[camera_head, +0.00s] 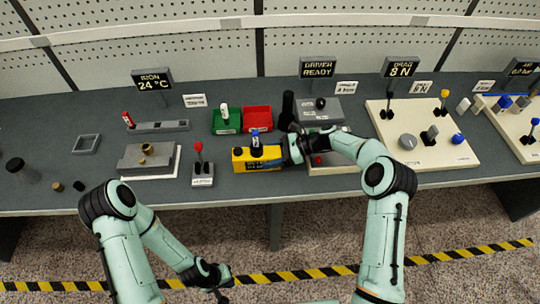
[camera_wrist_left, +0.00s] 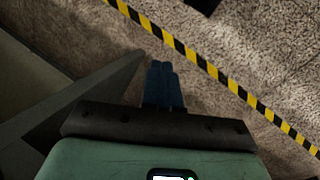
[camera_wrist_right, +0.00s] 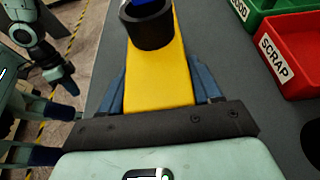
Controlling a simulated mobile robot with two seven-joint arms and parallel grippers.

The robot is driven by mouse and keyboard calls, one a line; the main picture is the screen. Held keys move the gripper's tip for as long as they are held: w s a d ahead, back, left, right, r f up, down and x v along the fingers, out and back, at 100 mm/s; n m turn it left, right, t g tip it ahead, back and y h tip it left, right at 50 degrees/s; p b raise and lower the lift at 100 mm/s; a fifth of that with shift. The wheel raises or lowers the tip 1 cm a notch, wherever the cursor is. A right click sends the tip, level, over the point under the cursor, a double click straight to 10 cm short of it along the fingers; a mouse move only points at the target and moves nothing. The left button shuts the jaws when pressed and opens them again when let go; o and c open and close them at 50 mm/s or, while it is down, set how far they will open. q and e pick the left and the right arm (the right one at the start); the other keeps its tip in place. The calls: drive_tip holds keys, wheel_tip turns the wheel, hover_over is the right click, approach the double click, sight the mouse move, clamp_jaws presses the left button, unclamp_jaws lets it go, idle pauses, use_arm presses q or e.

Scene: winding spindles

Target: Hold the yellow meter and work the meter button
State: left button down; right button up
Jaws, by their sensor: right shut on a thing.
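The yellow meter (camera_head: 242,164) is at the front middle of the bench, a yellow block with a dark lettered front panel. A blue button (camera_head: 255,139) stands on its top. In the right wrist view the yellow body (camera_wrist_right: 158,80) lies between my right fingers, and a black collar (camera_wrist_right: 150,32) surrounds the blue part at the top edge. My right gripper (camera_head: 290,148) is shut on the meter from its right end. Whether the meter touches the bench is unclear. My left gripper (camera_head: 222,295) hangs low in front of the bench; its blue fingers (camera_wrist_left: 163,85) are together and empty.
A green bin (camera_head: 227,122) and a red SCRAP bin (camera_head: 257,120) stand behind the meter. A red-knobbed lever (camera_head: 200,160) stands close to its left. A grey block fixture (camera_head: 147,160) is further left. Bench surface left of the fixture is mostly free.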

use_arm(q)
drive_tip(key=w+d+r+m+t+h, duration=0.3)
drive_tip(key=w+d+r+m+t, duration=0.2)
drive_tip(key=w+d+r+m, duration=0.75)
drive_tip(key=w+d+r+m+t+h, duration=0.1)
drive_tip(key=w+d+r+m+h, duration=0.1)
drive_tip(key=w+d+r, duration=0.35)
drive_tip(key=w+d+r+m+h, duration=0.1)
drive_tip(key=w+d+r, duration=0.1)
drive_tip(key=d+r, duration=0.55)
drive_tip(key=w+a+r+m+t+y, duration=0.2)
drive_tip(key=w+a+r+m, duration=0.1)
drive_tip(key=w+a+r, duration=0.6)
drive_tip(key=w+a+r+y, duration=0.4)
drive_tip(key=a+r, duration=0.2)
drive_tip(key=a, duration=0.4)
drive_tip(key=shift+w+n+t, duration=0.2)
drive_tip(key=shift+n+t, duration=0.1)
drive_tip(key=shift+n, duration=0.15)
